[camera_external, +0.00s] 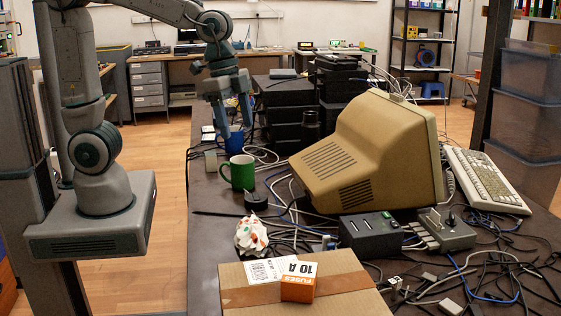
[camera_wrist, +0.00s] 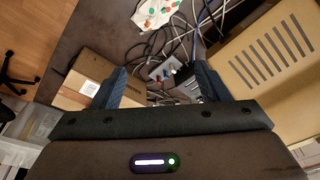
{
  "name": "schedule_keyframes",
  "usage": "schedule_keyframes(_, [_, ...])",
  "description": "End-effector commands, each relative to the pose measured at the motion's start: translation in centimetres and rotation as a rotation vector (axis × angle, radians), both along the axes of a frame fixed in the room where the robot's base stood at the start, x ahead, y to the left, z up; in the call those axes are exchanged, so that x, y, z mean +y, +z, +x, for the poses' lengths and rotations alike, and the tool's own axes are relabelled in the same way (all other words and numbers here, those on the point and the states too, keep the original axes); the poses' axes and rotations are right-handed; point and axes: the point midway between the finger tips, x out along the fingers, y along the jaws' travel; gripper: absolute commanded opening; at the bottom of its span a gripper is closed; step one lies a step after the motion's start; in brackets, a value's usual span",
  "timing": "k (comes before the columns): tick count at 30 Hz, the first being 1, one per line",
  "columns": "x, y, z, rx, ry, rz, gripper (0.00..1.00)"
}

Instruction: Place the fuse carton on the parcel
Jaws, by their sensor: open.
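The fuse carton (camera_external: 298,279), a small orange and white box marked "FUSES 10 A", rests on top of the parcel (camera_external: 345,299) in the external view. The parcel is a brown cardboard box with tape and a white label, at the table's near end. The parcel also shows at the left of the wrist view (camera_wrist: 95,65), partly hidden by a finger; I cannot make out the carton there. My gripper (camera_external: 233,112) is open, pointing down at the table's far left, well away from the carton. Its spread fingers also show in the wrist view (camera_wrist: 163,83), with nothing between them.
A blue mug (camera_external: 236,141) is near my fingertips, and a green mug (camera_external: 239,173) stands nearer the parcel. A white spotted object (camera_external: 251,235) is beside the parcel. A beige monitor (camera_external: 372,150), a dark box (camera_external: 370,236), a keyboard (camera_external: 486,180) and many cables crowd the table.

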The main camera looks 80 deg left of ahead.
Motion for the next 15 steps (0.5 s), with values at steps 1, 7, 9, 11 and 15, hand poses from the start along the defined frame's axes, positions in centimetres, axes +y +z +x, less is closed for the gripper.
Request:
schedule_keyframes(1, [2.1, -0.1, -1.7, -0.009, 0.102, -0.001, 0.69])
schedule_keyframes(7, [8.1, -1.7, -7.5, -0.03, 0.471, -0.03, 0.69])
schedule_keyframes(9, [9.2, -2.3, -9.1, -0.036, 0.561, -0.042, 0.69])
schedule_keyframes(11, [9.9, -2.7, -10.0, -0.039, 0.62, -0.051, 0.69])
schedule_keyframes(15, [10.6, -3.3, -11.2, -0.04, 0.69, -0.063, 0.69])
